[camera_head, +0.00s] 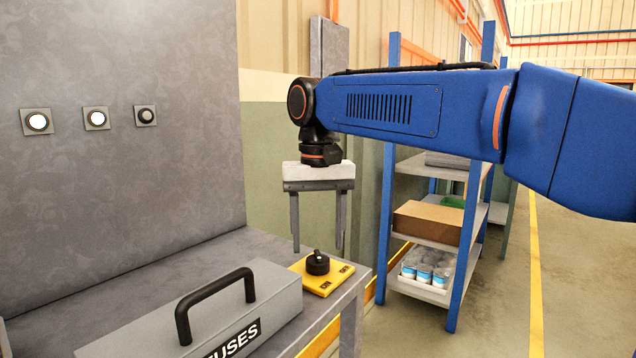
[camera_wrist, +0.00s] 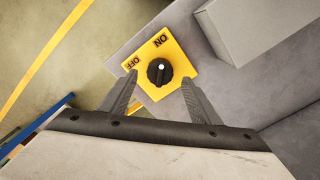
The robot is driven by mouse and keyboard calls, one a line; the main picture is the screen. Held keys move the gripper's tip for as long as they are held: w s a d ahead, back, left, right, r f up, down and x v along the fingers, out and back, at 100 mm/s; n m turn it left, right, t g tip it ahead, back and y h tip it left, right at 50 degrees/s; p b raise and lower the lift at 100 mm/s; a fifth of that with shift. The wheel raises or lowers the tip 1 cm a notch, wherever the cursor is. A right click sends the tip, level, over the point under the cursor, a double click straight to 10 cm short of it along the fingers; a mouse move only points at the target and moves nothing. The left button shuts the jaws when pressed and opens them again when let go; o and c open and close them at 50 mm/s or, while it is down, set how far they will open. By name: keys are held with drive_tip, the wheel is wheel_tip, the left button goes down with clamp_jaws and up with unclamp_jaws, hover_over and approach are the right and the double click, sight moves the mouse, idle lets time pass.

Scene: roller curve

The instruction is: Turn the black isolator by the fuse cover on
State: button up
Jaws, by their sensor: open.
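The black isolator knob (camera_head: 317,262) sits on a yellow plate (camera_head: 318,284) at the bench corner, beside the grey fuse cover (camera_head: 262,294) with its black handle. In the wrist view the knob (camera_wrist: 158,73) carries a small white mark, and the yellow plate (camera_wrist: 184,65) shows the words ON and OFF. I cannot tell for certain which word the mark points to. My gripper (camera_head: 318,250) is open and empty, pointing down just above the knob. In the wrist view its fingers (camera_wrist: 159,82) stand apart on either side of the knob, not visibly touching it.
A grey panel (camera_head: 120,190) with several round buttons or lamps rises behind the bench at left. A blue-posted shelf (camera_head: 462,240) with a cardboard box (camera_head: 428,222) and cans stands right of the bench. The floor (camera_head: 500,310) at right is clear.

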sight(319, 253)
wheel_tip(319, 253, up, 14)
idle(0.4)
drive_tip(key=shift+d+f, duration=0.1)
drive_tip(key=s+d+f+t, duration=0.1)
drive_tip(key=s+d+f, duration=0.2)
drive_tip(key=d+f, duration=0.45)
drive_tip(key=s+d+f+t, duration=0.1)
drive_tip(key=s+d+f, duration=0.5)
drive_tip(key=f, duration=0.3)
drive_tip(key=s+d+f+t, duration=0.1)
drive_tip(key=s+d+f, duration=0.5)
drive_tip(key=f, duration=0.4)
drive_tip(key=s+d+f+m+t, duration=0.1)
drive_tip(key=s+d+f, duration=0.4)
drive_tip(key=f, duration=0.5)
drive_tip(key=shift+s+d+t, duration=0.4)
drive_tip(key=shift+d, duration=0.8)
